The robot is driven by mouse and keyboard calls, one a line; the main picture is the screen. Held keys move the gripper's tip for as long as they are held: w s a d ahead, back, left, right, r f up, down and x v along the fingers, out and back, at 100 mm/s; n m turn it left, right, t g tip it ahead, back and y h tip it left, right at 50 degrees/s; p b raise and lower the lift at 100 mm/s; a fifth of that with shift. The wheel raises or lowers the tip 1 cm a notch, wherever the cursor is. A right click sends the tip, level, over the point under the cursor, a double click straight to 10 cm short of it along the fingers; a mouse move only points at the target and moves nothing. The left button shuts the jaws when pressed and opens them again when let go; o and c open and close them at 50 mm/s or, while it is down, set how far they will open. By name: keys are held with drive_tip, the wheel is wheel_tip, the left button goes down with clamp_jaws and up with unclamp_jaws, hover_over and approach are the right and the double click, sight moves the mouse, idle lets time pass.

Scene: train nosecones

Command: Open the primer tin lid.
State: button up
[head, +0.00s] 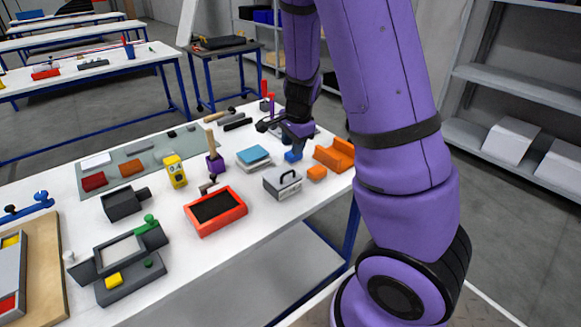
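A small grey box (283,184) with a dark handle on its top stands near the right end of the white table. It looks most like the primer tin, and its top looks closed, but I see no label. My gripper (279,134) is over the table behind this box, apart from it, near a small blue object (293,156). The gripper is small and dark here, so I cannot tell whether its fingers are open or shut, or whether it touches the blue object.
Orange blocks (335,155) lie right of the grey box. A blue-and-white stack (253,157) is behind it to the left. A red-rimmed tray (236,215), a yellow item (175,171) and grey fixtures (121,260) fill the left. The table's front edge is bare.

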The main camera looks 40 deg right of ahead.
sight(288, 172)
drive_tip(key=f, duration=0.3)
drive_tip(key=w+f, duration=0.1)
drive_tip(key=f, duration=0.2)
drive_tip(key=w+f, duration=0.1)
drive_tip(key=f, duration=0.3)
clamp_jaws()
